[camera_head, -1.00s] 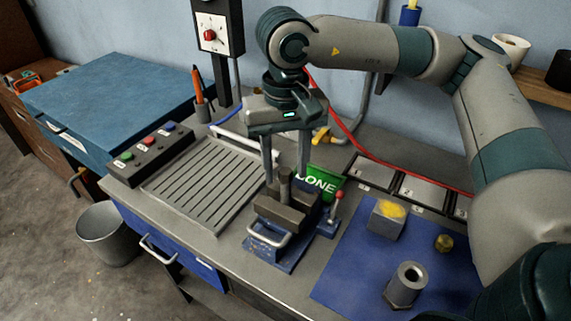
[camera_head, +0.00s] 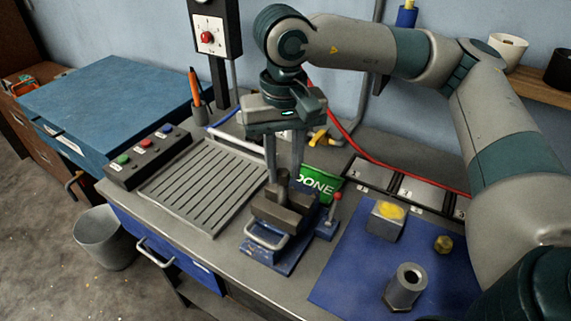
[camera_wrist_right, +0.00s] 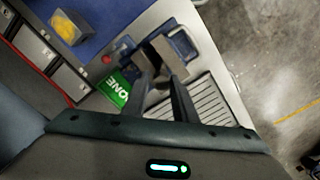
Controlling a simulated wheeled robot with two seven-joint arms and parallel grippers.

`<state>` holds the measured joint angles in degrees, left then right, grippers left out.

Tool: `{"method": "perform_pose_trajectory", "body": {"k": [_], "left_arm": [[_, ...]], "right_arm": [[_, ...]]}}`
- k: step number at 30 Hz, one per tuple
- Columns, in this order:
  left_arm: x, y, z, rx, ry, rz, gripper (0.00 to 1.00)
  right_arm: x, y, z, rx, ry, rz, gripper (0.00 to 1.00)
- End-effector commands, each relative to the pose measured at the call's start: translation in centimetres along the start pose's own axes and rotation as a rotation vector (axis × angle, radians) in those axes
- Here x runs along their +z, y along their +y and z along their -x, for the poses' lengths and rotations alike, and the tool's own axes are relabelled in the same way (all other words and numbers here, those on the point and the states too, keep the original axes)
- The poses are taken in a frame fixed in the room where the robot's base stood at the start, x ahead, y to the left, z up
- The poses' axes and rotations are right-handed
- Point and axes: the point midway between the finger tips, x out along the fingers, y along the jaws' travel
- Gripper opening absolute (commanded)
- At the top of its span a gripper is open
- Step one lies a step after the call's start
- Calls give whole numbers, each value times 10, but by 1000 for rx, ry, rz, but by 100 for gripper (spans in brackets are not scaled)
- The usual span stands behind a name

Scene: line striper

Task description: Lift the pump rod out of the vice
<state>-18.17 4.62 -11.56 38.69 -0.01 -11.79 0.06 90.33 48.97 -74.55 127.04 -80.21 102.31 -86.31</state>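The pump rod (camera_head: 284,179) stands upright as a short grey stub in the vice (camera_head: 268,240), between its dark jaws. The vice has a blue base and a red-knobbed lever. My right gripper (camera_head: 282,178) points down over the vice with its two fingers apart, close around the top of the rod. I cannot tell whether either finger touches the rod. In the right wrist view the two fingers (camera_wrist_right: 160,86) reach down to the vice jaws (camera_wrist_right: 168,58) with a gap between them; the rod is not clear there. My left gripper is not in view.
A green DONE sign (camera_head: 318,184) stands just behind the vice. A ribbed tray (camera_head: 205,187) lies to the left, beside a button box (camera_head: 147,155). A blue mat (camera_head: 350,285) at right bears a hex fitting (camera_head: 406,288), a grey block (camera_head: 386,222) and a brass piece (camera_head: 443,244).

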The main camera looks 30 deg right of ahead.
Motion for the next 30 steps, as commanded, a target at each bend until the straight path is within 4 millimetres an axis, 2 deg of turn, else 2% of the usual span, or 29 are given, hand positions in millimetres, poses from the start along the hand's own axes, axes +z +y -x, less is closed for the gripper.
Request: {"method": "perform_pose_trajectory", "body": {"k": [1,2,3,11,30], "left_arm": [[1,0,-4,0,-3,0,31],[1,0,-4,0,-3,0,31],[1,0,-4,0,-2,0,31],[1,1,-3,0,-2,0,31],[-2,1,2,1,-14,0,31]], "right_arm": [[0,0,-4,1,0,0,12],[0,0,-4,1,0,0,5],[0,0,-4,1,0,0,2],[0,0,-2,1,1,0,2],[0,0,20,-1,1,0,2]]}}
